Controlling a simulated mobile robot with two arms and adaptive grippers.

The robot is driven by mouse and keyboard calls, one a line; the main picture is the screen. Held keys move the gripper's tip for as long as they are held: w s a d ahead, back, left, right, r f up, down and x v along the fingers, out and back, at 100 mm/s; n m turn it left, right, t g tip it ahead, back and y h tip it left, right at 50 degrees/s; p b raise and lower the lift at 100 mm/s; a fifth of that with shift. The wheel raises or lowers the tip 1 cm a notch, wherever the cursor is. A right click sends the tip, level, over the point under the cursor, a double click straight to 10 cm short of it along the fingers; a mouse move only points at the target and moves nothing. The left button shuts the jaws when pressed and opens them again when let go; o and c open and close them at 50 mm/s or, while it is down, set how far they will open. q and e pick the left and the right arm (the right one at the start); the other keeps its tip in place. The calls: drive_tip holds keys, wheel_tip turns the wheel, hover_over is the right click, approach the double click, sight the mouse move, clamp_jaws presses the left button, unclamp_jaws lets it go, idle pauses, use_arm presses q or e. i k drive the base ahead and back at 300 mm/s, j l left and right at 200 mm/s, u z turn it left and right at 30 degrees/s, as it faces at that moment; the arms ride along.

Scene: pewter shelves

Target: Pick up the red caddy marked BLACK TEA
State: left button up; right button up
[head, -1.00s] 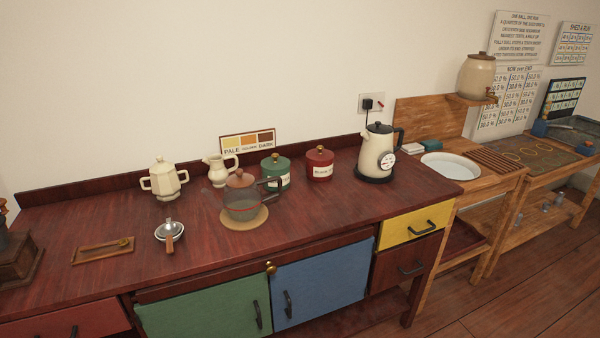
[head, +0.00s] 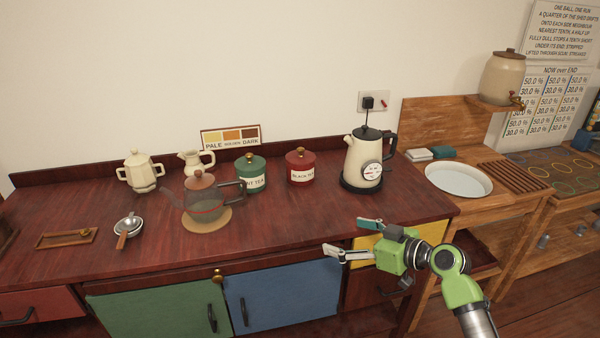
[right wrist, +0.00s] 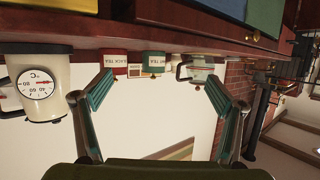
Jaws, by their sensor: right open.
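The red caddy (head: 301,168) with a white BLACK TEA label and a brass lid knob stands on the dark red counter, toward the back. It is between the green caddy (head: 250,173) and the cream kettle (head: 363,160). My right gripper (head: 349,236) is open and empty at the counter's front edge, in front of and below the kettle. In the right wrist view, the picture is upside down, and the red caddy (right wrist: 117,64) shows between the spread fingers (right wrist: 160,97), some way beyond them. My left gripper is not in view.
The glass teapot (head: 204,201) on a round mat stands left of the green caddy, partly in front of it. The kettle, on a black base, stands close right of the red caddy. The counter (head: 290,225) in front of the red caddy is clear.

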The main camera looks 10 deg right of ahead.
sight(298, 175)
drive_tip(key=i, duration=1)
